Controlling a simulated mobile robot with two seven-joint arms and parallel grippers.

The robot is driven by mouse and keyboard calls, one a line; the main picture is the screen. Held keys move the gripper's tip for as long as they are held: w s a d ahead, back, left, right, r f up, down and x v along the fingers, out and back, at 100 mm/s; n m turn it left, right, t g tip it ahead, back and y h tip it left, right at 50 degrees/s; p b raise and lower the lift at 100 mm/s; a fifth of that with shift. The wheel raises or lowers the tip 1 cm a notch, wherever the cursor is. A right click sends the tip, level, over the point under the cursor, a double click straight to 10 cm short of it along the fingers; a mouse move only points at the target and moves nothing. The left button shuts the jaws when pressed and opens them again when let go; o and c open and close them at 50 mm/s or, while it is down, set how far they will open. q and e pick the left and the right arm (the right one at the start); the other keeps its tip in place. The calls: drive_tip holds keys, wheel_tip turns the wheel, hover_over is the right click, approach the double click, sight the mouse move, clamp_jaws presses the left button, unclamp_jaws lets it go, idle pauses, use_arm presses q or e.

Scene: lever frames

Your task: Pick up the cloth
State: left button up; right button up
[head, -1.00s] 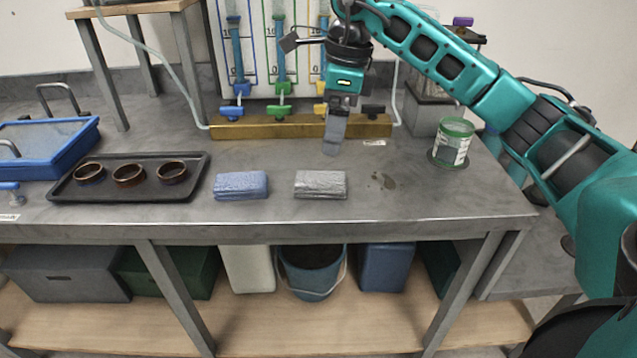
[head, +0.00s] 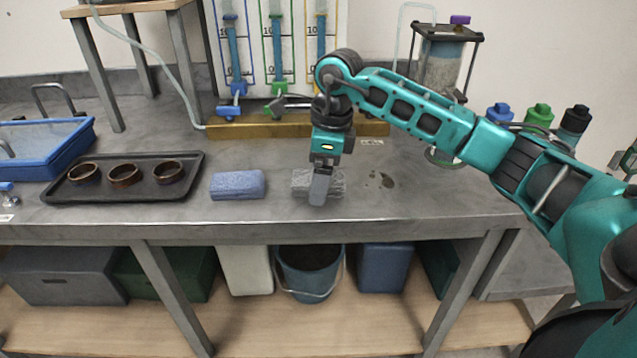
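A grey folded cloth (head: 336,184) lies flat near the front of the bench, partly hidden behind my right gripper. My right gripper (head: 319,195) points down over the left half of the cloth. Its fingers line up one behind the other, so I cannot see a gap between them, nor whether they touch the cloth. A blue folded block (head: 238,185), either a cloth or a sponge, lies to the left of the grey cloth. My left gripper is not in view.
A black tray (head: 97,197) with three brown rings lies at left, beside a blue-framed box (head: 40,146). A brass-coloured rail (head: 270,131) with valves and tubes stands behind. A wet patch (head: 381,179) is right of the cloth. The bench's front edge (head: 260,226) is close.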

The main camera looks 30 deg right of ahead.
drive_tip(key=shift+c, duration=0.2)
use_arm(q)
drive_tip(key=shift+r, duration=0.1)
use_arm(e)
drive_tip(key=c, duration=1.1)
use_arm(q)
drive_tip(key=p, duration=0.1)
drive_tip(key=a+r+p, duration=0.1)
drive_tip(key=p, duration=0.1)
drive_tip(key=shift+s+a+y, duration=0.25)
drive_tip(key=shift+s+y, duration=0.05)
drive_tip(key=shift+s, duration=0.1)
use_arm(e)
wheel_tip(320, 180, up, 20)
drive_tip(key=o, duration=0.5)
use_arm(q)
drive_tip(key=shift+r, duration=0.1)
use_arm(e)
drive_tip(key=c, duration=0.4)
